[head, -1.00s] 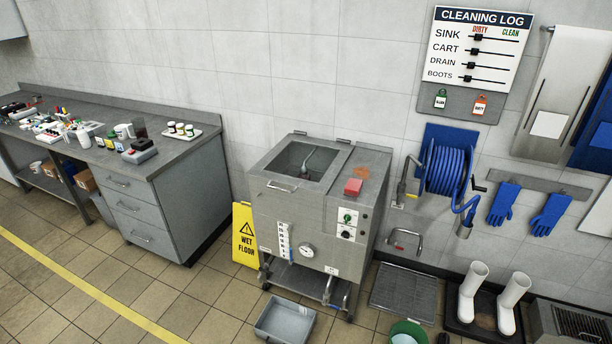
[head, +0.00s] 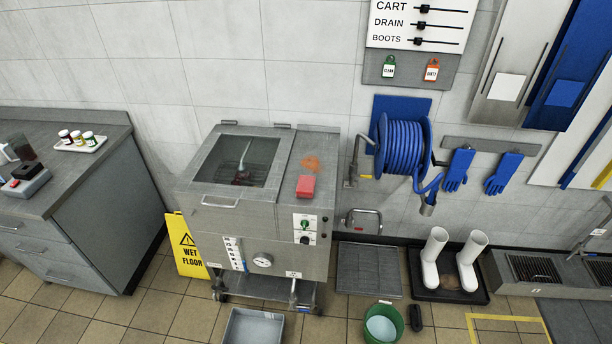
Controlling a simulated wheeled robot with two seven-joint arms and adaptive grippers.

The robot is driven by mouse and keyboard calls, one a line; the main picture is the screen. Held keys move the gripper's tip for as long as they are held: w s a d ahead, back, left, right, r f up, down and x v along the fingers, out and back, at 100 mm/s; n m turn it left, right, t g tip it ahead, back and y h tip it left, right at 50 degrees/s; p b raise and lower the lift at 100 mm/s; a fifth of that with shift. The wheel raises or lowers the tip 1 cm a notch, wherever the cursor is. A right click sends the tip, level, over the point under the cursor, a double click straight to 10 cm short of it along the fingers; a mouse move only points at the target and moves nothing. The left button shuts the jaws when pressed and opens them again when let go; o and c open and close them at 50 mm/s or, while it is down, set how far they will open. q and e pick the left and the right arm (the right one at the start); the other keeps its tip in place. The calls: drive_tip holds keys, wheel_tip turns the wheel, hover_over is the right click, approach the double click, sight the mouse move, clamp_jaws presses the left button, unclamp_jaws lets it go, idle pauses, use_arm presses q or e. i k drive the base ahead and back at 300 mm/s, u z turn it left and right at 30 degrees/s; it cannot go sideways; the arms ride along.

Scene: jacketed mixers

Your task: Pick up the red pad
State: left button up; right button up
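The red pad (head: 306,186) lies on the flat right part of the top of the steel jacketed mixer (head: 263,215). It is a small red block near the front edge, just in front of an orange-brown stain (head: 311,163). Its top and front faces show and nothing covers it. Neither of my grippers shows in the head view.
A windowed lid (head: 235,160) with a front handle covers the mixer's left part. A yellow wet floor sign (head: 187,245) stands left of it. A grey tub (head: 253,328) and a green bucket (head: 383,324) stand on the floor in front. A blue hose reel (head: 403,146) hangs behind right.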

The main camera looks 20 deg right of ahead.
sight(306, 185)
drive_tip(key=z, duration=0.5)
drive_tip(key=i, duration=0.8)
drive_tip(key=z, duration=0.8)
